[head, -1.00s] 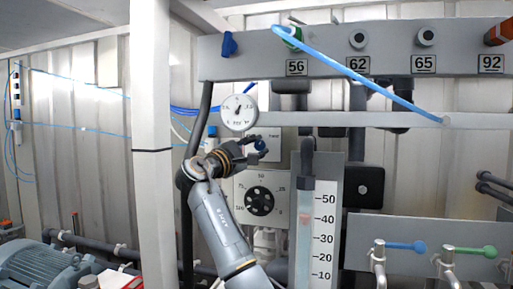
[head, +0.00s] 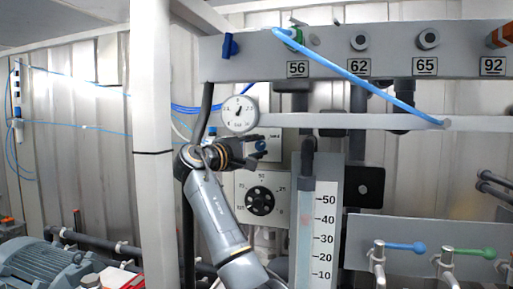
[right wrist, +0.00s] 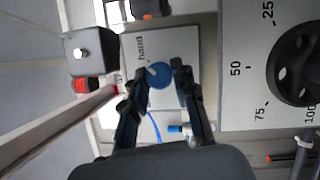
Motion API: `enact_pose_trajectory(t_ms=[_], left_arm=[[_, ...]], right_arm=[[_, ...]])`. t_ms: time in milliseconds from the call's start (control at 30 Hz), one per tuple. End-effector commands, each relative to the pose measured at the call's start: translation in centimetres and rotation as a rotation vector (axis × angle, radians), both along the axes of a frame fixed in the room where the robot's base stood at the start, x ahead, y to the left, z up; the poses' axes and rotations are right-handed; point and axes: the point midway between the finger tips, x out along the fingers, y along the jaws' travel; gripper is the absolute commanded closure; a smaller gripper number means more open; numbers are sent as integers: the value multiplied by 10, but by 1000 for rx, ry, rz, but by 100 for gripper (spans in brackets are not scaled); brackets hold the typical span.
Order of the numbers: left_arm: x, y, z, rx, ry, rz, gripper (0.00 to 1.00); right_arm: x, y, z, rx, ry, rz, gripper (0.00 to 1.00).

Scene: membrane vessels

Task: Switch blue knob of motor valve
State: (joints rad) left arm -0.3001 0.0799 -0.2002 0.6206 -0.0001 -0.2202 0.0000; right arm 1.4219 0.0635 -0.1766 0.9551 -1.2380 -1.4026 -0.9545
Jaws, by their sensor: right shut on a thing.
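The blue knob (right wrist: 160,76) sits on a light-grey valve box (right wrist: 188,38) with the word "hand" beside it. In the wrist view a pale mark on the knob lies at its upper-left edge, on the side of that word. My right gripper (right wrist: 155,80) has one dark finger on each side of the knob and is shut on it. In the head view the knob (head: 261,146) shows small between the fingers of my right gripper (head: 256,150). My left gripper is not in view.
A black dial (head: 260,200) on a scaled panel is just below. A round gauge (head: 239,113) is just above. A white post (head: 152,170) stands left of my arm, and a level scale (head: 325,230) stands to the right. A grey rail crosses above.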

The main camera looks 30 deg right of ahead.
Motion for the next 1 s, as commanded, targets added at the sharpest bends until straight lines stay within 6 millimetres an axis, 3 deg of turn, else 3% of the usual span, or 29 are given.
enact_pose_trajectory(t_ms=[67, 100, 200, 633, 1000], left_arm=[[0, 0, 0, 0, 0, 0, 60], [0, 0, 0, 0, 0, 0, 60], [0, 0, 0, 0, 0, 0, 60], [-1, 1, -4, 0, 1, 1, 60], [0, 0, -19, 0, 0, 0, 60]], right_arm=[[0, 0, -1, 2, 0, 0, 100], [0, 0, -1, 2, 0, 0, 69], [0, 0, -1, 1, 0, 0, 50], [0, 0, -3, -33, 39, -1, 50], [-2, -2, -6, -326, 377, -3, 50]])
